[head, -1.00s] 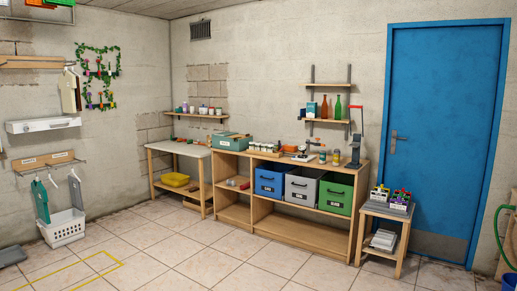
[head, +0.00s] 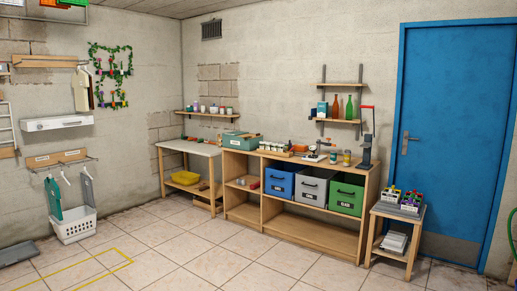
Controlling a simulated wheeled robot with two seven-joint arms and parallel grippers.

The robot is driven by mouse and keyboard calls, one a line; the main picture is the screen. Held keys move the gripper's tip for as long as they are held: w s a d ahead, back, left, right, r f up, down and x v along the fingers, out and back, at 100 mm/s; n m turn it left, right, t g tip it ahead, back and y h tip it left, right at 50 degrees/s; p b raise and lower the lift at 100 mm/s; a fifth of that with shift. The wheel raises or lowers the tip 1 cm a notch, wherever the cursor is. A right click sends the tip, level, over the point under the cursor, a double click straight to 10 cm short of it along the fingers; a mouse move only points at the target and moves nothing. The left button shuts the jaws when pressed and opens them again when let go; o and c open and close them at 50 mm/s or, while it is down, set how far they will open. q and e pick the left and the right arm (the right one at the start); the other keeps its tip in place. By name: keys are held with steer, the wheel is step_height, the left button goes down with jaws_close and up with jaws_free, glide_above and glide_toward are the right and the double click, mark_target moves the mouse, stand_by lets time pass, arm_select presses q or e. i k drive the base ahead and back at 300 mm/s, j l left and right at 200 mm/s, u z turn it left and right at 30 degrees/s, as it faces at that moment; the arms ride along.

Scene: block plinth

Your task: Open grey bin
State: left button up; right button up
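The grey bin (head: 309,188) stands on the upper shelf of the wooden workbench (head: 300,223), between the blue bin (head: 280,182) and the green bin (head: 346,195). It is some way off across the room, with a dark handle and a small white label on its front. Its top lies just under the benchtop. I cannot tell from here whether it is shut or partly pulled out. Neither of my grippers shows in the head view.
Tiled floor (head: 200,262) lies clear before the bench. A white basket (head: 73,228) and yellow floor lines are at the left.

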mark_target(312, 183)
steer(key=i+u, duration=0.1)
steer(key=i, duration=5.1)
steer(key=i+z, duration=0.2)
